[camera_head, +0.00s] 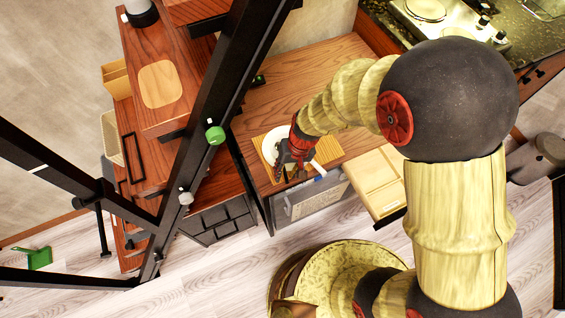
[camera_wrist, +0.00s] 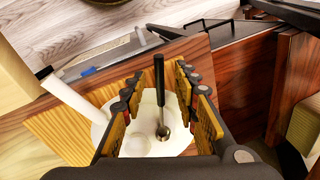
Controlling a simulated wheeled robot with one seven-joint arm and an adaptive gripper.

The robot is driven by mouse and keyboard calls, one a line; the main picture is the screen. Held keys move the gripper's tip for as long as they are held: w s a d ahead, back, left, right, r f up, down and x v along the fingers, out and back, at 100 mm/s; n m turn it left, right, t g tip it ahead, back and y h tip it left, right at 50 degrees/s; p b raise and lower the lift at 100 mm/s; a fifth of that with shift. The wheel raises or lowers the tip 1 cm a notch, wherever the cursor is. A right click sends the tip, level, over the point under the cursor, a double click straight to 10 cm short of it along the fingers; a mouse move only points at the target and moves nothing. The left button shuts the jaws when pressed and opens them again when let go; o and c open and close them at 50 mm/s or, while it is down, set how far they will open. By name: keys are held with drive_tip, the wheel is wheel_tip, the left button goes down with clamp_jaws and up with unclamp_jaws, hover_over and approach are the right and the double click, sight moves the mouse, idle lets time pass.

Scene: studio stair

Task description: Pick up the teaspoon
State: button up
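The teaspoon has a black handle (camera_wrist: 159,75) and a shiny metal bowl (camera_wrist: 163,132). In the wrist view it lies between my fingers, over a white plate (camera_wrist: 184,143). My gripper (camera_wrist: 160,78) is open, with a gap on each side of the handle; its fingers have yellow pads. In the head view my gripper (camera_head: 292,158) is low over the plate (camera_head: 269,145) and hides the teaspoon. The plate rests on a yellow wooden mat (camera_wrist: 55,124). I cannot tell how far the fingertips are above the plate.
A white stick-like object (camera_wrist: 68,94) lies beside the plate, with a small blue item (camera_wrist: 88,71) near it. The mat is close to the edge of the wooden desk (camera_head: 310,75). A pale drawer unit (camera_head: 376,180) stands at right.

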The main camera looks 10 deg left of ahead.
drive_tip(key=shift+r, duration=0.1)
drive_tip(key=shift+c, duration=0.3)
clamp_jaws()
